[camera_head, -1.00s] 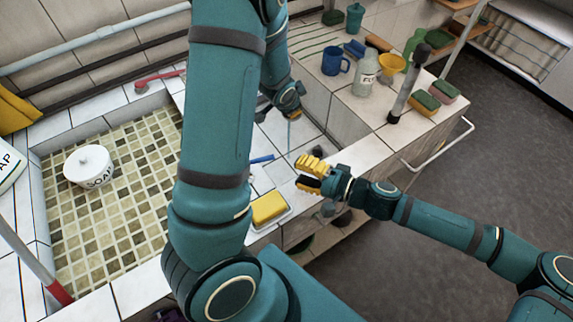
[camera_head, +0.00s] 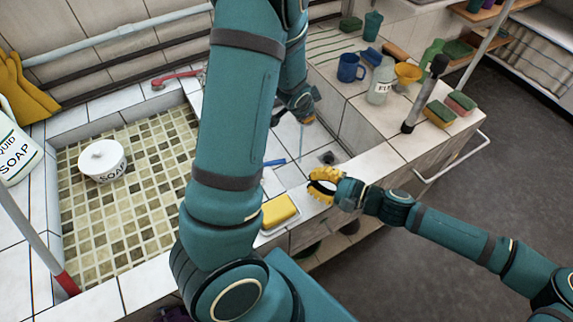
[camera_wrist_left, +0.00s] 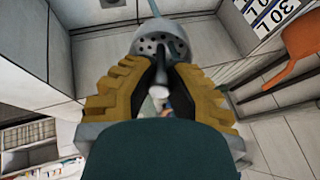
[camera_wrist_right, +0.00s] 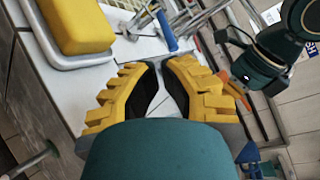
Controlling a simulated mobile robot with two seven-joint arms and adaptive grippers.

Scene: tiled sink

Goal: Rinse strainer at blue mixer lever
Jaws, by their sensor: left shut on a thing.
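The grey perforated strainer (camera_wrist_left: 160,45) is in the left wrist view, its knob between the yellow fingers of my left gripper (camera_wrist_left: 165,75), which is shut on it. In the head view my left gripper (camera_head: 307,112) is over the basin, partly behind my arm; the strainer is hard to see there. A thin pale blue line below it may be water. The blue mixer lever (camera_head: 274,162) lies near the basin's front edge; it also shows in the right wrist view (camera_wrist_right: 167,30). My right gripper (camera_head: 318,186) is open and empty beside the lever, fingertips a narrow gap apart.
A yellow sponge (camera_head: 278,211) lies on a white dish left of my right gripper. A dark drain (camera_head: 327,158) shows in the basin. A blue mug (camera_head: 350,67), bottle (camera_head: 380,82) and yellow funnel (camera_head: 407,73) stand on the right counter. A red lever (camera_head: 175,78) is far left.

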